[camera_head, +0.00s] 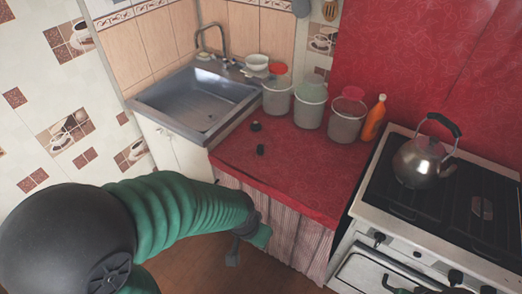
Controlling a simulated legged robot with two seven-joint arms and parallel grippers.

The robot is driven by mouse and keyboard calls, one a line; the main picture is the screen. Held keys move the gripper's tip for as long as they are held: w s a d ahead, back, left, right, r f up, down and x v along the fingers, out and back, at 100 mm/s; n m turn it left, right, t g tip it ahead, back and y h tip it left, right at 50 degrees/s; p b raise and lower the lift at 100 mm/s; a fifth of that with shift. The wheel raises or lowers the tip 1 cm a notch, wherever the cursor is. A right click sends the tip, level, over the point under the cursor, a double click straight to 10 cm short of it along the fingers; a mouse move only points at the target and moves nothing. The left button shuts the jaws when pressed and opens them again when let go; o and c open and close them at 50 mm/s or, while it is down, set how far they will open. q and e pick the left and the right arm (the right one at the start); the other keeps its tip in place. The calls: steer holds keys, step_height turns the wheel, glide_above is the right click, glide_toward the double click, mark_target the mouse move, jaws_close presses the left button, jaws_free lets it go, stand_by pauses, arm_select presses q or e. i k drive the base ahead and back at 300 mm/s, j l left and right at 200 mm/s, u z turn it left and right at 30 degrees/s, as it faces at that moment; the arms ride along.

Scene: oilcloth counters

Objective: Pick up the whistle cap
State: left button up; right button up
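Two small black objects lie on the red oilcloth counter (290,168): one (256,126) farther back near the sink, the other (261,150) closer to the front edge. Either could be the whistle cap; they are too small to tell apart. A metal kettle (412,163) with a black handle stands on the stove. My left arm comes in from the left, and its gripper (245,248) is in front of the curtained counter front, below the counter top and apart from the black objects. Its fingers are too unclear to read.
A steel sink (198,100) is at the left. Several buckets, such as the grey one (346,120), and an orange bottle (374,118) line the back of the counter. The white stove (400,222) is at the right. The counter's front half is mostly clear.

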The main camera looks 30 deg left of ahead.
mark_target(260, 147)
steer(key=j+z, duration=0.3)
steer(key=z, duration=0.15)
steer(key=i+j+z, duration=0.1)
steer(key=j+z, duration=0.2)
steer(key=z, duration=0.2)
steer(key=j+z, duration=0.3)
steer(key=z, duration=0.15)
steer(key=k+j, duration=0.1)
steer(key=j, duration=0.3)
steer(key=k+j+z, duration=0.15)
steer(key=j, duration=0.65)
steer(key=k+j+z, duration=0.1)
steer(key=j, duration=0.25)
steer(key=k+j+z, duration=0.1)
steer(key=j, duration=0.25)
steer(key=k+j, duration=0.2)
steer(key=j, duration=0.2)
steer(key=z, duration=0.05)
